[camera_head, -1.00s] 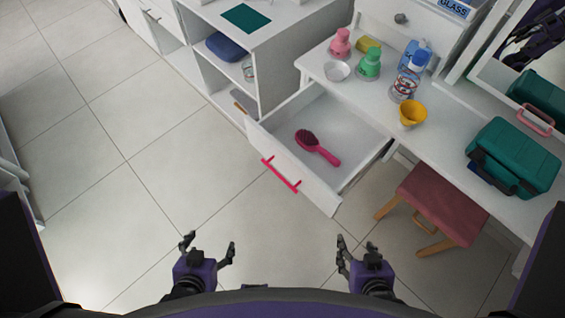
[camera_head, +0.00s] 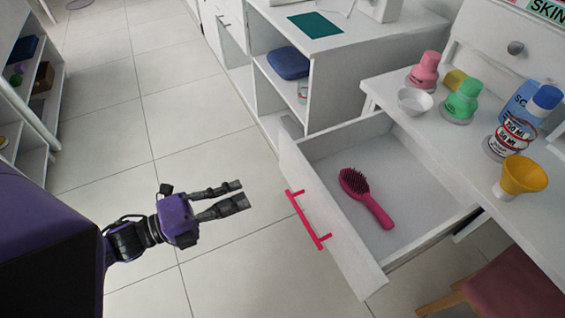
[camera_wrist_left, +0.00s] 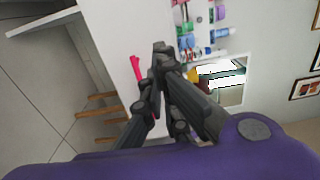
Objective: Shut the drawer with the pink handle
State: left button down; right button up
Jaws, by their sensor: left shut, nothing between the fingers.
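The white drawer (camera_head: 335,222) of the vanity table is pulled open, with its pink bar handle (camera_head: 308,219) on the front panel. A pink hairbrush (camera_head: 367,198) lies inside it. My left gripper (camera_head: 242,196) is shut and empty, to the left of the handle and apart from it, with its fingers pointing at the drawer front. In the left wrist view, the shut fingers (camera_wrist_left: 160,50) stand in front of the white drawer front, and part of the pink handle (camera_wrist_left: 137,68) shows beside them. My right gripper is not in view.
On the tabletop stand a white bowl (camera_head: 415,101), a pink bottle (camera_head: 424,70), a green bottle (camera_head: 462,101) and a yellow cup (camera_head: 521,177). A reddish stool (camera_head: 515,285) is at the lower right. The tiled floor left of the drawer is clear.

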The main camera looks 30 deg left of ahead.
aim_at(301, 171)
pick_arm(q)
jog(key=x, duration=1.3)
jog(key=shift+w+d, duration=0.1)
jog(key=shift+w, duration=0.15)
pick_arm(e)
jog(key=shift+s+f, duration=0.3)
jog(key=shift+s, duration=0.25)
pick_arm(q)
jog(key=shift+d, duration=0.1)
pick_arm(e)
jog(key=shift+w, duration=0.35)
